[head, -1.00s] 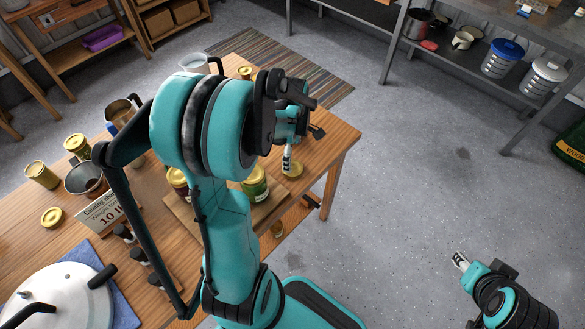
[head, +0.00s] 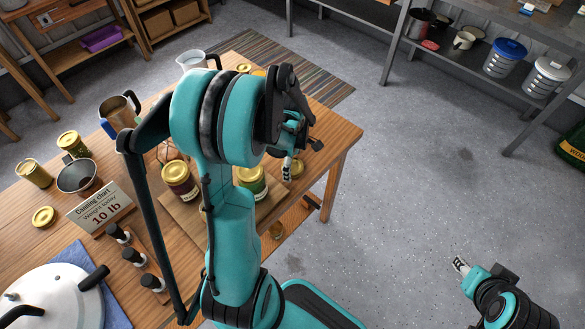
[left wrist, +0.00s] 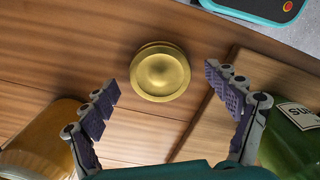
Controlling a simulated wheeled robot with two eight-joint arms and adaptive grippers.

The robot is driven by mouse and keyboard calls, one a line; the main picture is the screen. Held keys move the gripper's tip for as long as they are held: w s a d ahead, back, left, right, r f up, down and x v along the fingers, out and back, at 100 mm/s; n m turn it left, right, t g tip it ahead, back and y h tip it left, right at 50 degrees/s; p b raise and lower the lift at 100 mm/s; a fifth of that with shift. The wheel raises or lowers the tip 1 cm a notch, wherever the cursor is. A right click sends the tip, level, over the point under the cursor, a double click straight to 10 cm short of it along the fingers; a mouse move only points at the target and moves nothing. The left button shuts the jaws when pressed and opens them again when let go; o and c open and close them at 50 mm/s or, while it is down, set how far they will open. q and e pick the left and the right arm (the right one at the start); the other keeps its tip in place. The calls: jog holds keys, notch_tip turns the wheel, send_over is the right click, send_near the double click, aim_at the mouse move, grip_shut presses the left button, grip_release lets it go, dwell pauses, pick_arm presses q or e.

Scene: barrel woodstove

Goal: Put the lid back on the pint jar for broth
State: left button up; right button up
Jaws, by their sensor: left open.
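A round gold lid (left wrist: 160,72) lies flat on the wooden table beside a board, ahead of my left gripper (left wrist: 160,80) in the left wrist view. The left fingers are spread with nothing between them. In the head view the lid (head: 297,169) shows just beside the left gripper (head: 288,168). An amber-filled jar (left wrist: 40,145) is at the lower left of the wrist view, and a green labelled jar (left wrist: 290,140) at the right; their tops are out of that view. I cannot tell which jar is for broth. My right gripper (head: 460,264) is over the floor, away from the table.
Two gold-lidded jars (head: 180,180) (head: 251,180) stand on the board. A pitcher (head: 195,62) stands at the back.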

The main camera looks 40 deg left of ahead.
pick_arm(q)
jog(key=shift+r, duration=0.1)
jog(key=c, duration=0.9)
jog(key=shift+r+p, duration=0.45)
jog(key=shift+r, duration=0.25)
notch_tip(320, 180, up, 3)
jog(key=shift+f+p, duration=0.1)
jog(key=shift+p, duration=0.65)
jog(key=d+r+p, duration=0.3)
jog(key=d+r, duration=0.3)
jog(key=d, duration=0.5)
jog(key=shift+w+d+r+p, duration=0.3)
jog(key=shift+d+r+p, duration=0.05)
jog(key=shift+r, duration=0.05)
